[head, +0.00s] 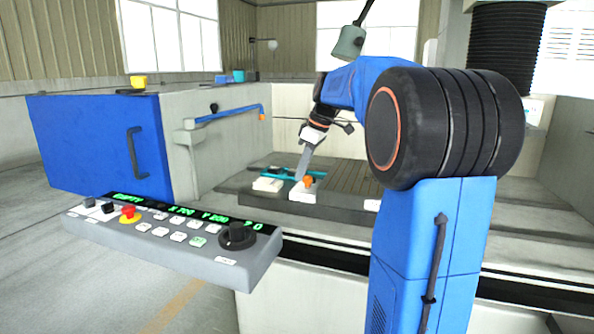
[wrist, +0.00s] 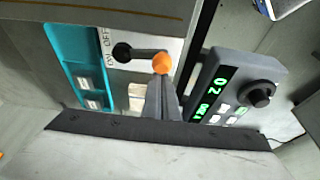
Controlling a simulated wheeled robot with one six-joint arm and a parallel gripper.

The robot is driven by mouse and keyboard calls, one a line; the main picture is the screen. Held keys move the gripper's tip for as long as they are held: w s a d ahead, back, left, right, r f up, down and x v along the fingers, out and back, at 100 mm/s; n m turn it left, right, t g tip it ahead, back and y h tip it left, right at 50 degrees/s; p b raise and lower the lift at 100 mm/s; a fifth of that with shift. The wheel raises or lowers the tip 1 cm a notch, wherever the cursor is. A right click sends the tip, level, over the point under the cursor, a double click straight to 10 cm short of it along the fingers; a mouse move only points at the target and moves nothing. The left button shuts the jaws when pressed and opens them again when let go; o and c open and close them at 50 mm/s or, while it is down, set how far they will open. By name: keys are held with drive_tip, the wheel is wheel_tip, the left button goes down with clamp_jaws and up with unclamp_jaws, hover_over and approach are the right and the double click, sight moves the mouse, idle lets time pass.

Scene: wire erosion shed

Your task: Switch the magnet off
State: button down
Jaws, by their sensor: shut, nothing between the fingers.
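The magnet's lever has an orange knob (wrist: 162,62) and a dark arm running left to a black pivot (wrist: 122,52). It is mounted on a pale plate marked ON and OFF, left of the pivot in the wrist view. In the head view the orange knob (head: 308,181) shows on a small white block (head: 302,194) on the machine bed. My gripper (wrist: 166,88) is shut and empty, its fingertips right beside the knob. I cannot tell whether they touch it. In the head view my gripper (head: 300,176) points down just left of the knob.
A teal holder (wrist: 75,50) with small pale blocks lies beside the lever plate. A grey control panel (head: 170,236) with green readout, red button and black dial stands at the front left. A blue box (head: 95,145) and a blue-handled swing arm (head: 235,114) are behind it.

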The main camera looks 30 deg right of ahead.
sight(311, 178)
drive_tip(key=n, duration=0.2)
drive_tip(key=s+d+n+g, duration=0.1)
drive_tip(key=s+d+n+y, duration=0.1)
drive_tip(key=n, duration=0.1)
drive_tip(key=shift+s+d+n, duration=0.15)
drive_tip(key=shift+s+n, duration=0.05)
drive_tip(key=shift+n, duration=0.1)
drive_tip(key=shift+s+d, duration=0.15)
drive_tip(key=shift+d, duration=0.15)
idle(0.3)
drive_tip(key=shift+a, duration=0.35)
drive_tip(key=a, duration=0.1)
drive_tip(key=w+a, duration=0.1)
drive_tip(key=a, duration=0.1)
drive_tip(key=shift+w, duration=0.15)
drive_tip(key=v, duration=1)
drive_tip(key=shift+w, duration=0.3)
